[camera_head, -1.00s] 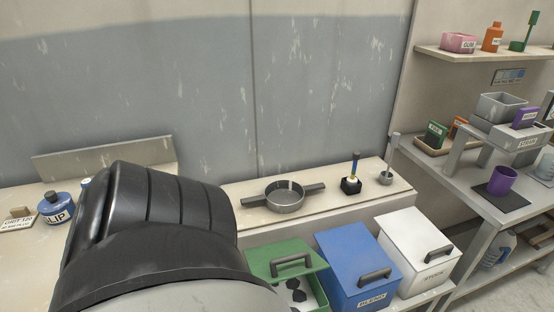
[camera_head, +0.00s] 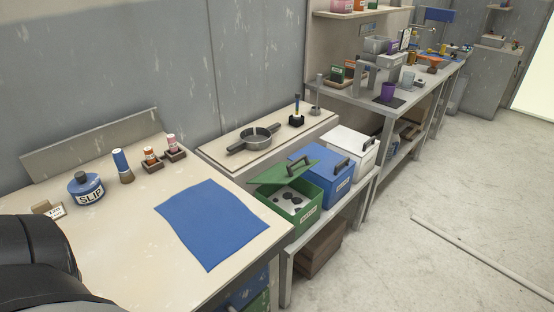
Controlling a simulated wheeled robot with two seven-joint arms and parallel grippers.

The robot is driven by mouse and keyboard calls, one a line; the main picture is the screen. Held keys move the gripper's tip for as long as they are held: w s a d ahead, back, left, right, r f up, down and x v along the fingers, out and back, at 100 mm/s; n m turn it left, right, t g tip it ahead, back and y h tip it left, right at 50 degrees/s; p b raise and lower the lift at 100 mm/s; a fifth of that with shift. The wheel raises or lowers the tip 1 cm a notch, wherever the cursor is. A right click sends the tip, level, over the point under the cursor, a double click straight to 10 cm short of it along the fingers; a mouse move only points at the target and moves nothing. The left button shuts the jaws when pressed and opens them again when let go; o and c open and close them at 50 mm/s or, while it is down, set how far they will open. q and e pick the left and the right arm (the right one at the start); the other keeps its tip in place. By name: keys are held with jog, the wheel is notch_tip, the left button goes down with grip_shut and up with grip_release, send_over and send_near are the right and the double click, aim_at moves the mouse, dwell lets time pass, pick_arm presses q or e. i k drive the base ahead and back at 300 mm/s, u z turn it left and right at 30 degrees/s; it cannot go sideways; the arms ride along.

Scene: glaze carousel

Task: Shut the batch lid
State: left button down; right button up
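A green box (camera_head: 302,220) stands on a low bench with its lid (camera_head: 284,175) raised and tilted, leaving the front open. Several dark pieces (camera_head: 290,198) lie on a pale surface inside. A label is on its front, too small to read for certain. A dark handle (camera_head: 311,167) is on the lid. The box is right of the near table. A black part of my arm fills the lower left corner. Neither gripper shows, and nothing of mine is near the box in view.
A blue box (camera_head: 332,188) and a white box (camera_head: 357,142), both shut, stand beyond the green one. The near table (camera_head: 122,237) holds a blue mat (camera_head: 211,222), a blue slip jar (camera_head: 85,188) and small bottles. A grey pan (camera_head: 256,138) sits behind.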

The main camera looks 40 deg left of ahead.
aim_at(282, 173)
jog(key=z, duration=1.7)
jog(key=i, duration=1)
jog(key=u, duration=2.85)
